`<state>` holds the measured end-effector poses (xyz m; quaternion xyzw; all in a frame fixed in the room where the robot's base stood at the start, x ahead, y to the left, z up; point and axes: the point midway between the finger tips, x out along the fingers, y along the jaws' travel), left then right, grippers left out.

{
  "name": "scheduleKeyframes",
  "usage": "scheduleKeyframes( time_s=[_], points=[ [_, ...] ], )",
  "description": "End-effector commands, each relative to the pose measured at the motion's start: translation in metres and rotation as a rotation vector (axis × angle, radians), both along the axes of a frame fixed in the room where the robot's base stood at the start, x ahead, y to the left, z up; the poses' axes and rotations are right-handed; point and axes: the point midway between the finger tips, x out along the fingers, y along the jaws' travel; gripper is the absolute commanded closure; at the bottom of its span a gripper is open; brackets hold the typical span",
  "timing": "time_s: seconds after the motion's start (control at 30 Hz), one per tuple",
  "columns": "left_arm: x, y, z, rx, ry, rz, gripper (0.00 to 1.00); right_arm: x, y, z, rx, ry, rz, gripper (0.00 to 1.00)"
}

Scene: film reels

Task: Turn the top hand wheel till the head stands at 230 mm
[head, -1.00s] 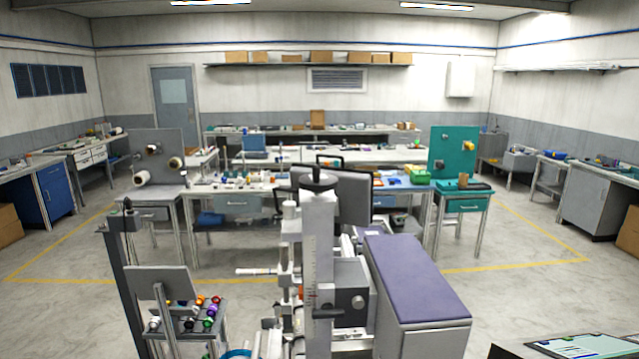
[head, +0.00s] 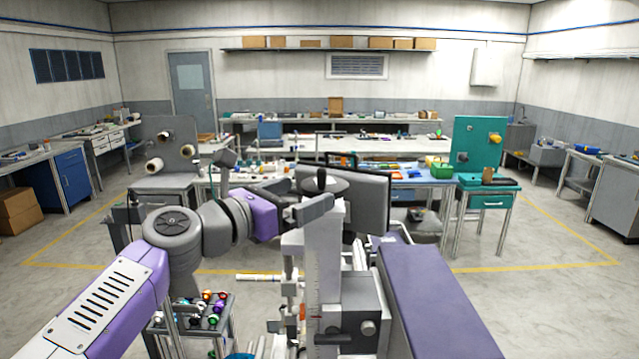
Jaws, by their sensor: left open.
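The top hand wheel (head: 326,186) is a dark disc with an upright knob, on top of the pale column in the middle of the head view. My left gripper (head: 314,208) is open and at the near left side of the wheel, with its fingers overlapping the wheel in the picture. I cannot tell whether they touch it. The column carries a millimetre scale (head: 316,268); its figures are too small to read. The head (head: 350,312), a grey block with a round knob, sits low on the column. My right gripper is not in view.
A small rack of coloured pieces (head: 207,308) is at the lower left, under my left arm. A teal panel stand (head: 480,142) and a grey panel stand (head: 184,137) are farther back, with open floor around.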

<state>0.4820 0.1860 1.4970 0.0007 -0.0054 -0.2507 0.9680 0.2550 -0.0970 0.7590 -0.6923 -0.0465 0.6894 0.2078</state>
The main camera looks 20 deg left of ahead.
Motion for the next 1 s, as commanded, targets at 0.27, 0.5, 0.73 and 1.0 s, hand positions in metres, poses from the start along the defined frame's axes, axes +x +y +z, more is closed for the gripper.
scheduleKeyframes(
  time_s=[0.27, 0.5, 0.73, 1.0],
  points=[
    [0.036, -0.018, -0.001, 0.0, 0.006, -0.001, 0.0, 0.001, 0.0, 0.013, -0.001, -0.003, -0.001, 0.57],
    [0.043, -0.022, -0.002, 0.001, 0.004, 0.002, 0.0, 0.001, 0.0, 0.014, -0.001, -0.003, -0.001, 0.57],
    [0.042, -0.022, -0.002, 0.001, 0.004, 0.002, 0.12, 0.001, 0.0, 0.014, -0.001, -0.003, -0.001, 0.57],
    [0.042, -0.022, -0.002, 0.002, 0.003, 0.001, 0.4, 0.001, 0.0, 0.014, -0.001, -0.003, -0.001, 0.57]
  ],
)
